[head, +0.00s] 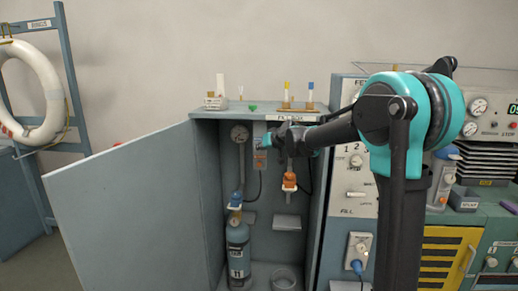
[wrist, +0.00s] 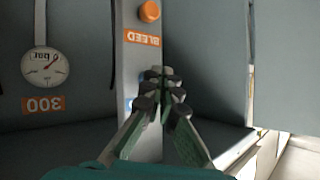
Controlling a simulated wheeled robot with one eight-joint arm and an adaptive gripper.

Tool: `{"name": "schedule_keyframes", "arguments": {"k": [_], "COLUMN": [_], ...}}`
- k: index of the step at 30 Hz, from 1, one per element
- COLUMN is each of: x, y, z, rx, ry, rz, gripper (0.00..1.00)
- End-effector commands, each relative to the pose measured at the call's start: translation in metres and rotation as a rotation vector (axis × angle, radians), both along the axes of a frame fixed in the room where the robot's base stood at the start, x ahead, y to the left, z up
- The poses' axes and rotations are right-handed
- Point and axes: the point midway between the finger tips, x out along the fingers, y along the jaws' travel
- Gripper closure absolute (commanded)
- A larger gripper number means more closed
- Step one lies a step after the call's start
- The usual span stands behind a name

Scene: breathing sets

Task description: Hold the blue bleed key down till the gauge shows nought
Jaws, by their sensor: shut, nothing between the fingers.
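The bleed panel is a pale upright strip (wrist: 140,62) with an orange BLEED label (wrist: 142,38), upside down in the wrist view. A little blue, likely the blue bleed key (wrist: 129,104), shows beside my fingers; most of it is hidden behind them. My gripper (wrist: 160,84) is shut and empty, its fingertips in front of the strip. I cannot tell whether they touch the key. In the head view my gripper (head: 266,142) reaches into the open cabinet. The round gauge (wrist: 45,66) has its needle off to one side; its reading is too small to tell.
An orange button (wrist: 149,11) sits beyond the BLEED label. The cabinet door (head: 140,215) stands open at the left. A blue cylinder (head: 237,248) stands inside, below the gauge, and an orange fitting (head: 289,181) hangs right of my gripper. A control panel (head: 354,160) adjoins the cabinet.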

Motion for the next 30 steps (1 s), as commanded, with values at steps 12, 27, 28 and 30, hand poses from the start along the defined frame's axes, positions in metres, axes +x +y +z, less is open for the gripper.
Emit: {"name": "schedule_keyframes", "arguments": {"k": [12,27,28,30], "x": [0.001,-0.015,-0.017,-0.019], "y": [0.000,0.001,0.001,0.001], "z": [0.000,0.000,0.000,0.000], "rx": [0.000,-0.001,-0.001,-0.001], "ry": [-0.001,-0.001,-0.001,-0.001], "rz": [-0.001,0.001,0.001,0.000], "gripper": [1.00,1.00,1.00,1.00]}}
